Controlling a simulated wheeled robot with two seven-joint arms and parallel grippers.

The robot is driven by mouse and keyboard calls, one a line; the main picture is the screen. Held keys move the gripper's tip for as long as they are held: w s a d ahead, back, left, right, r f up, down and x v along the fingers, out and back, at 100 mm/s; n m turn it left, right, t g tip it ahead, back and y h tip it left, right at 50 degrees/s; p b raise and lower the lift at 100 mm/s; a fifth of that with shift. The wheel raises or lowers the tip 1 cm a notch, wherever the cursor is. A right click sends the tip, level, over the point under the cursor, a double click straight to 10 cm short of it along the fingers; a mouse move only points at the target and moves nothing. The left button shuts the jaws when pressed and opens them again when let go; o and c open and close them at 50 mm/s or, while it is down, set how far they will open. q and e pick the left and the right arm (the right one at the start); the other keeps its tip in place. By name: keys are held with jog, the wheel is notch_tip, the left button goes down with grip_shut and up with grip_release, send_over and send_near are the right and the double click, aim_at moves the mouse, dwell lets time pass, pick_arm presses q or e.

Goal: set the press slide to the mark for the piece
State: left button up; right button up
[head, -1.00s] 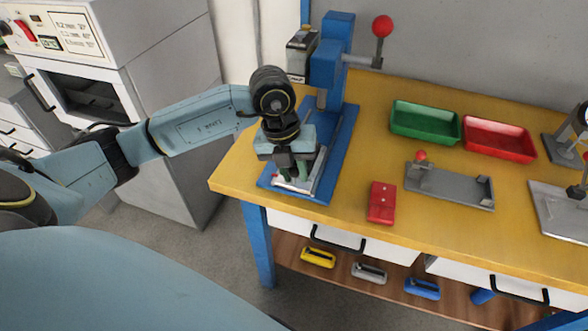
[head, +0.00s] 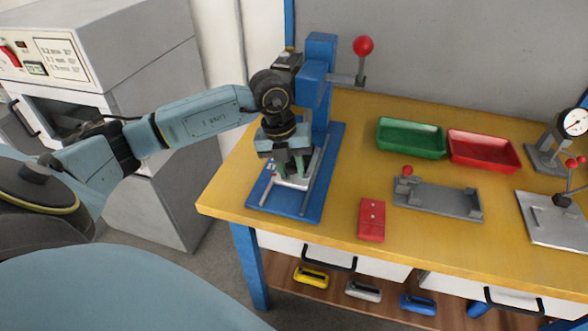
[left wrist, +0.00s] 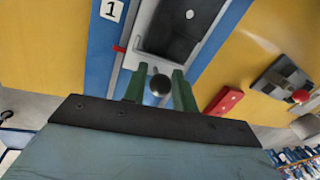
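The blue press (head: 318,75) stands at the back left of the bench, with a red-balled lever. Its grey metal slide (head: 300,183) lies on the blue base (head: 263,196), its front end set back from the base's front edge. My left gripper (head: 291,165) points down over the slide's front part. A red pointer (left wrist: 118,48) sticks out from the slide's left edge, below a white label "1" (left wrist: 112,10). Other marks are not readable. My right gripper is out of view.
A red block (head: 371,221) lies right of the press. A grey fixture (head: 437,199), a green tray (head: 410,138), a red tray (head: 482,150) and a dial gauge (head: 572,124) stand farther right. Yellow bench top lies bare between them.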

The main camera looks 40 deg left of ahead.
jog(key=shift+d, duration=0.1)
